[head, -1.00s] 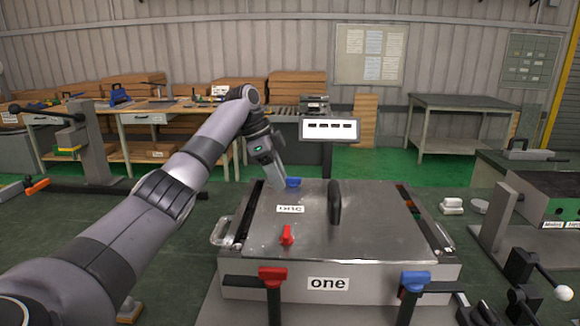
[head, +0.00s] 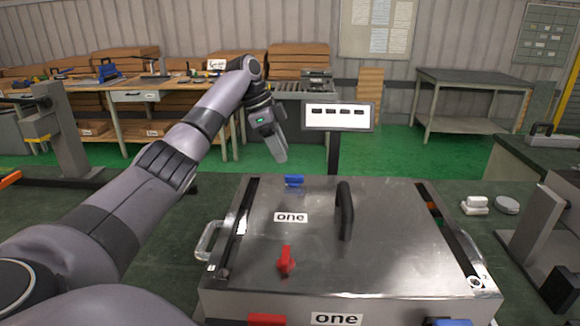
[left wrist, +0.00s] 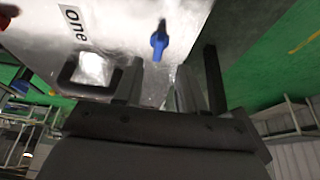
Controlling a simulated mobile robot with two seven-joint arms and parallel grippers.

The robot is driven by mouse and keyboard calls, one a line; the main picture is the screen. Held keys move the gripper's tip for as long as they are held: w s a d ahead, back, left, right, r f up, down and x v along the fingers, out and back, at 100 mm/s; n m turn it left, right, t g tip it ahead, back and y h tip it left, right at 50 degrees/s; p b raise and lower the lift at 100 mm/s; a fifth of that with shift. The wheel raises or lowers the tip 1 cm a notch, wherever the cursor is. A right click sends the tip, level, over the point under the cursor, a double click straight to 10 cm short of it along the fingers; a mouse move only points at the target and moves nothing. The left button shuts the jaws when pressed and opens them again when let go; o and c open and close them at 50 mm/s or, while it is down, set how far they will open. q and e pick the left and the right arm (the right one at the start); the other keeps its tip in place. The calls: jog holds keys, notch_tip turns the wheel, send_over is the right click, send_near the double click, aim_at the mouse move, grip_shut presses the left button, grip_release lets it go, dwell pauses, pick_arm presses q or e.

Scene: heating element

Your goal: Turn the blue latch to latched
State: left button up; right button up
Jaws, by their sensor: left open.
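The blue latch (head: 294,181) sits at the far edge of the metal lid, behind the label "one" (head: 291,217). It also shows in the left wrist view (left wrist: 159,41), just beyond the fingers. My left gripper (head: 277,152) is above and slightly left of the blue latch, apart from it. In the left wrist view the left gripper (left wrist: 157,88) is open, with nothing between its fingers. A red latch (head: 286,260) stands nearer on the same lid. My right gripper is not in view.
A black handle (head: 345,211) stands upright on the metal box (head: 400,250). A small sign (head: 337,116) on a post stands behind the box. A side handle (head: 210,240) sticks out at the box's left. Workbenches line the back wall.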

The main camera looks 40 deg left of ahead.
aim_at(292, 175)
pick_arm(q)
jog(key=x, duration=0.6)
jog(key=shift+d+f+p, duration=0.25)
jog(key=shift+f+p, duration=0.05)
grip_shut()
